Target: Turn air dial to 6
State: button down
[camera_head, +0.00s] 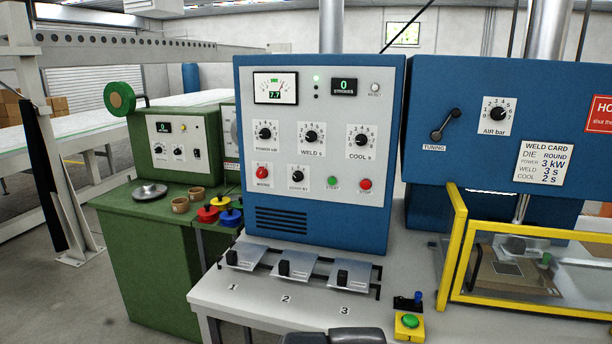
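The air dial (497,114) is a black round knob on a white plate marked "AIR bar", with numbers around it. It sits on the upper part of the blue panel (435,165) at the right. The numbers and the pointer mark are too small for me to read the setting surely. Nothing touches the dial. My gripper is not seen; only dark grey rounded parts, which seem to be of my arm, show at the bottom edge, far below and left of the dial.
A black tuning crank (444,125) is left of the dial, and a weld card (543,163) is below right. A yellow-framed guard (455,240) stands below. The blue control cabinet (300,222) with several knobs stands left. The space before the dial looks clear.

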aim_at(497, 113)
jog(key=z, duration=1.9)
jog(key=j, duration=0.15)
jog(key=k, duration=0.3)
jog(key=k+j+z, duration=0.15)
jog(key=j, duration=0.25)
jog(key=i+j, duration=0.1)
